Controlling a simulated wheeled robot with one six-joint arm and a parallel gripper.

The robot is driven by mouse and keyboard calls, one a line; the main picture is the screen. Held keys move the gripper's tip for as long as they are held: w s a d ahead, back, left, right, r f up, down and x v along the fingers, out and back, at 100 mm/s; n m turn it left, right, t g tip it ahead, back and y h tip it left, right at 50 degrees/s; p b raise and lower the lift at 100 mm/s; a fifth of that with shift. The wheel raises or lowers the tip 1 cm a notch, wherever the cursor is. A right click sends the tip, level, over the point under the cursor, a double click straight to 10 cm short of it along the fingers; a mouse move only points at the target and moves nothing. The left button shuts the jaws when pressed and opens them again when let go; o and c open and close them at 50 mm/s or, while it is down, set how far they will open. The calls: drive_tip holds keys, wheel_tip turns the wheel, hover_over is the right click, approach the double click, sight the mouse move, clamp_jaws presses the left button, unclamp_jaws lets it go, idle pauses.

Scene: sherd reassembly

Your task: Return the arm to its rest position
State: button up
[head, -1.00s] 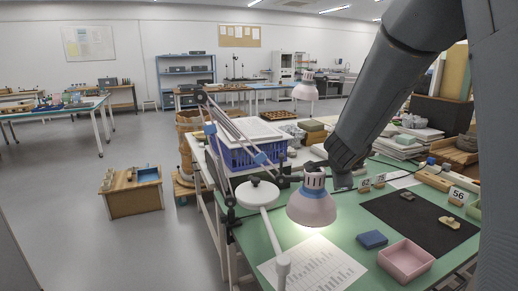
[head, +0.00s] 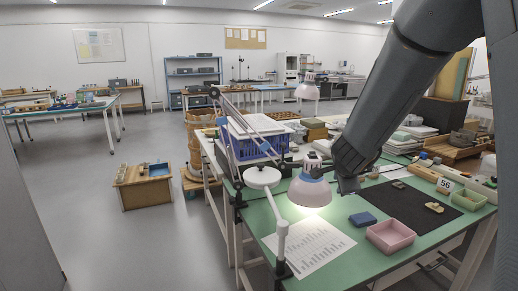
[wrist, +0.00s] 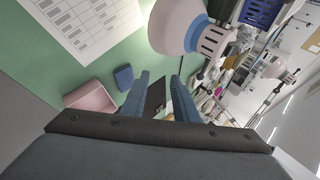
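My arm comes down from the upper right in the head view. My gripper (head: 346,184) hangs above the green table (head: 350,262), close to the right of the lamp head. In the wrist view my gripper (wrist: 160,88) has its two fingers well apart. Only the green tabletop and a strip of dark mat show between the fingers, so it holds nothing. The dark mat (head: 405,210) lies on the table with a pale sherd (head: 435,207) and a small greyish piece (head: 398,184) on it.
A desk lamp (head: 309,190) stands close beside my gripper. A pink tray (head: 391,246), a blue block (head: 362,218) and a printed sheet (head: 312,250) lie at the front. A blue crate (head: 250,145) stands behind. The floor at left is mostly clear.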

drive_tip(key=s+a+f+n+g+y, duration=0.2)
drive_tip(key=s+a+n, duration=0.25)
drive_tip(key=s, duration=0.25)
drive_tip(key=s+a+f+n+g+y, duration=0.1)
drive_tip(key=s+a+f+n+g, duration=0.15)
drive_tip(key=s+n, duration=0.45)
drive_tip(key=s+f+n+g, duration=0.1)
drive_tip(key=s+n+g, duration=0.1)
drive_tip(key=s, duration=0.7)
drive_tip(key=s+d+f+n+g, duration=0.1)
drive_tip(key=s+n, duration=0.3)
drive_tip(key=s, duration=0.5)
drive_tip(key=shift+s+f+g+h, duration=0.15)
drive_tip(key=shift+f+g+h, duration=0.2)
drive_tip(key=shift+g, duration=0.3)
